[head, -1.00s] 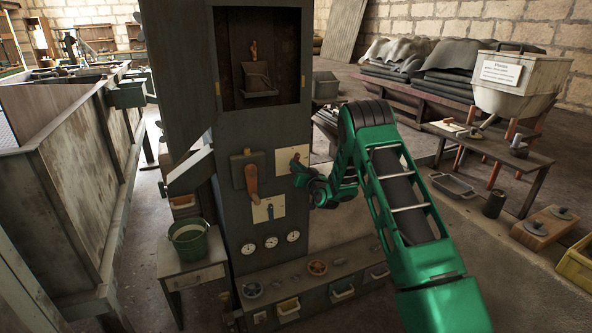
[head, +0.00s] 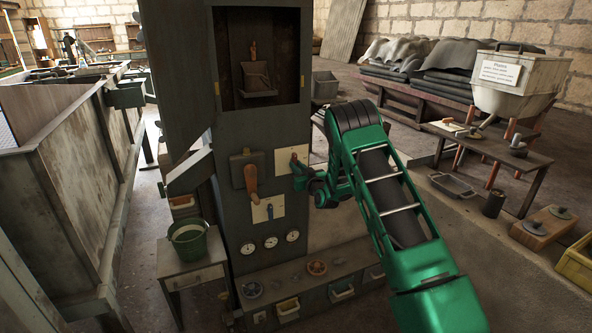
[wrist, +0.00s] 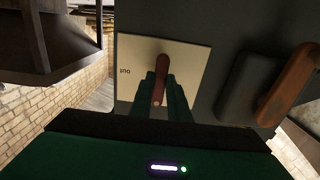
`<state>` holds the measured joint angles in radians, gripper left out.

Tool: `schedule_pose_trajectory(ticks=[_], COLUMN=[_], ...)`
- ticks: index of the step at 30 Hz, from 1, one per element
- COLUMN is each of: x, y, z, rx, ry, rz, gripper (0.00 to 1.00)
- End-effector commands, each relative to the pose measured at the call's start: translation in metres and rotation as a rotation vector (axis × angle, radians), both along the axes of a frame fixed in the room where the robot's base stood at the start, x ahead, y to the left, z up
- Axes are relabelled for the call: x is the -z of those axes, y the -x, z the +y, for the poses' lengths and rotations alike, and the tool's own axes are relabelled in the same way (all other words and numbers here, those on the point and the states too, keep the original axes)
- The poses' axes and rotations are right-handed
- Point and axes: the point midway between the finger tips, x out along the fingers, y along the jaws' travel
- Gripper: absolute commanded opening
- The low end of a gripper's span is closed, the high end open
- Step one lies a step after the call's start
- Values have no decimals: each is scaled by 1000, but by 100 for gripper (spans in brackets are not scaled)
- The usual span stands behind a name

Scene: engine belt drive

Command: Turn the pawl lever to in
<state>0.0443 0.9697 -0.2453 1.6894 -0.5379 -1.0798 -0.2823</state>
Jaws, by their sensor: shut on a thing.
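The pawl lever is a small dark red handle on a pale square plate (head: 283,162) on the dark cabinet's front. In the wrist view the lever (wrist: 159,82) stands out from the middle of the plate (wrist: 135,58). Upside-down lettering that looks like "out" is at the plate's left edge in that view. My gripper (wrist: 160,98) has its two green fingers on either side of the lever and is shut on it. In the head view my gripper (head: 297,170) is at the plate and covers part of it, so the lever's exact angle is hard to read there.
A larger orange-brown handle (head: 251,180) is left of the plate, also seen in the wrist view (wrist: 288,85). Gauges (head: 270,242) are lower down. A bench with a green bucket (head: 189,242) stands left.

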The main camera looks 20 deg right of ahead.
Motion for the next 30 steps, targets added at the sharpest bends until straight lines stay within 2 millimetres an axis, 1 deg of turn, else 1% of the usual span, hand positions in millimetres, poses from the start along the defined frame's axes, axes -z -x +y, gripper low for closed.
schedule_pose_trajectory(ticks=[1,4,5,6,7,15,19,23,28,30], x=[8,8,8,7,7,3,3,3,4,5], y=[3,3,3,2,2,1,7,24,56,65], z=[-2,-2,-2,-2,-1,-1,-1,-2,-4,-4], rx=[2,2,2,2,2,1,0,2,4,1], ry=[2,2,2,2,2,0,1,0,0,1], rz=[15,15,15,14,13,6,6,7,9,10], gripper=[0,0,20,30,34,34,34,34,34,34])
